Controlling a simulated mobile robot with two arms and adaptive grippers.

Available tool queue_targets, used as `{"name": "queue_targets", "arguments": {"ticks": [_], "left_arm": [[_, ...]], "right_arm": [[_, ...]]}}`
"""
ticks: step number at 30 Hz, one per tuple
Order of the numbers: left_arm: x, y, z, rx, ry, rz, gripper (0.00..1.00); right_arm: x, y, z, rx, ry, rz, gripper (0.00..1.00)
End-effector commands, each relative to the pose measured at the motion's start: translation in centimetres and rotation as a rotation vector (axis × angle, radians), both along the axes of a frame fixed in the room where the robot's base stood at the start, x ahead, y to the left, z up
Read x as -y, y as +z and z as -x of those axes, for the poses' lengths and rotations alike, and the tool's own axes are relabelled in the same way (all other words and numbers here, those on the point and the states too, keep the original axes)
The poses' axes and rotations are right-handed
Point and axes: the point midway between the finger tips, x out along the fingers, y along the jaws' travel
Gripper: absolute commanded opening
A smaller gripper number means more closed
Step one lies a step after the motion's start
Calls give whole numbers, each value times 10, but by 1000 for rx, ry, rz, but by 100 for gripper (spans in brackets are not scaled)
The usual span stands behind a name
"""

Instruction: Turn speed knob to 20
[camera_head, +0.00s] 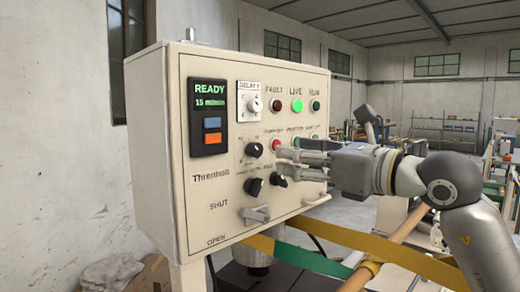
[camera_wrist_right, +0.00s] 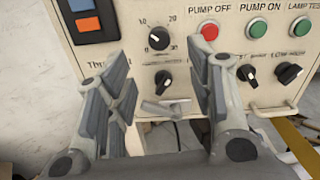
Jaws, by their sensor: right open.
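A black round knob with a numbered scale (camera_wrist_right: 158,38) sits on the control panel; the 20 is at its upper right, and its pointer is too small to read surely. It also shows in the head view (camera_head: 254,149). The panel display (camera_head: 209,94) reads READY and 15 m/min. My right gripper (camera_head: 299,156) is in front of the panel, to the right of this knob. In the wrist view its fingers (camera_wrist_right: 157,72) are spread, empty, with the knob seen between and beyond them. My left gripper is not in view.
The cream cabinet (camera_head: 155,150) carries a red button (camera_wrist_right: 210,31), green buttons (camera_wrist_right: 257,28) and several more black knobs (camera_wrist_right: 163,79). A grey lever handle (camera_head: 255,214) sticks out low on the panel. A yellow-green belt (camera_head: 300,257) runs below.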

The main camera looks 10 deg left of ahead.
Motion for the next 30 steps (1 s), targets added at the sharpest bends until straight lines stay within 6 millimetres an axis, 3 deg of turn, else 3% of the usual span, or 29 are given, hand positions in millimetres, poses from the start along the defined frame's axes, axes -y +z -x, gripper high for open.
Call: {"name": "queue_targets", "arguments": {"ticks": [15,21,30], "left_arm": [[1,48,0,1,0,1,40],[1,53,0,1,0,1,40],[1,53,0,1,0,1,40]], "right_arm": [[-73,4,-47,-4,4,-2,49],[-86,1,-55,-1,4,-2,49],[-87,0,-56,-1,4,-2,48]]}}
